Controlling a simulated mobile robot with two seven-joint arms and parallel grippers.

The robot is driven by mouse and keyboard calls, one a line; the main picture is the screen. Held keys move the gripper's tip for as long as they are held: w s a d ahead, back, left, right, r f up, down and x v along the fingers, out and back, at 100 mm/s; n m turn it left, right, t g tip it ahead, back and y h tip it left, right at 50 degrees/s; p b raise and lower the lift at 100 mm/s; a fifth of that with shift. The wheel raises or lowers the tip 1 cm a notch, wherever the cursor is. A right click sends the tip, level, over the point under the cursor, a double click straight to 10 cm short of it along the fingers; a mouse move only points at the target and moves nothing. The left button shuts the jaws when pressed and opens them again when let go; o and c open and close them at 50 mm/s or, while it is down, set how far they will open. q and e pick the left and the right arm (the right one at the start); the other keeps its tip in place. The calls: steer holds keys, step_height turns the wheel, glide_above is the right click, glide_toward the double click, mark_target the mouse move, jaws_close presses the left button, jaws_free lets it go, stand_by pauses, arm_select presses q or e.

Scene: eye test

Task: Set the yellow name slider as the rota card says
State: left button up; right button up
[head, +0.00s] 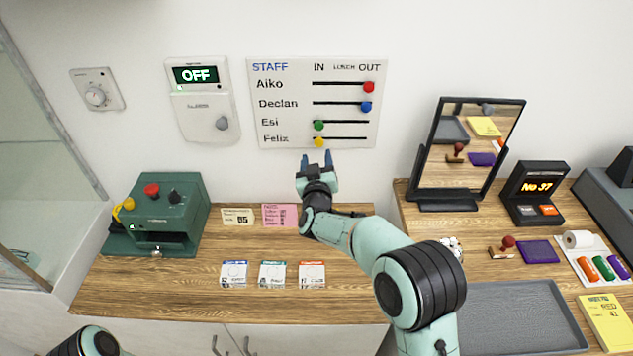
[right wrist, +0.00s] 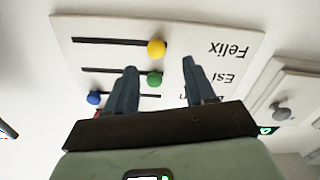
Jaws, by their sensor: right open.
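The yellow name slider (head: 319,142) is a round knob at the IN end of the Felix line, lowest on the white staff board (head: 260,85). It also shows in the right wrist view (right wrist: 157,48). My right gripper (head: 317,158) is open and empty, just below the knob in the head view. In the right wrist view its fingers (right wrist: 159,66) point at the board, with the green knob (right wrist: 155,79) seen between them and the yellow knob just beyond their tips. A pink card (head: 281,216) with small lines lies on the counter; I cannot read it. My left gripper is out of view.
The red (head: 369,87) and blue (head: 366,106) knobs are at OUT; the green is at IN. A panel reading OFF (head: 202,100) hangs left of the board. A green machine (head: 160,215), a cream card (head: 238,217) and three badges stand or lie below. A mirror (head: 468,150) stands right.

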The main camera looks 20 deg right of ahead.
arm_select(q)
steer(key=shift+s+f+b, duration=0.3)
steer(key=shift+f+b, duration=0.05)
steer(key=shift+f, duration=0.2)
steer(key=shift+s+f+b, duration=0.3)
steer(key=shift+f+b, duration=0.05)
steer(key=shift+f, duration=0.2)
arm_select(e)
steer(key=v, duration=0.7)
steer(key=shift+s, duration=0.35)
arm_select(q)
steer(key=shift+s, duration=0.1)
arm_select(e)
steer(key=shift+a, duration=0.2)
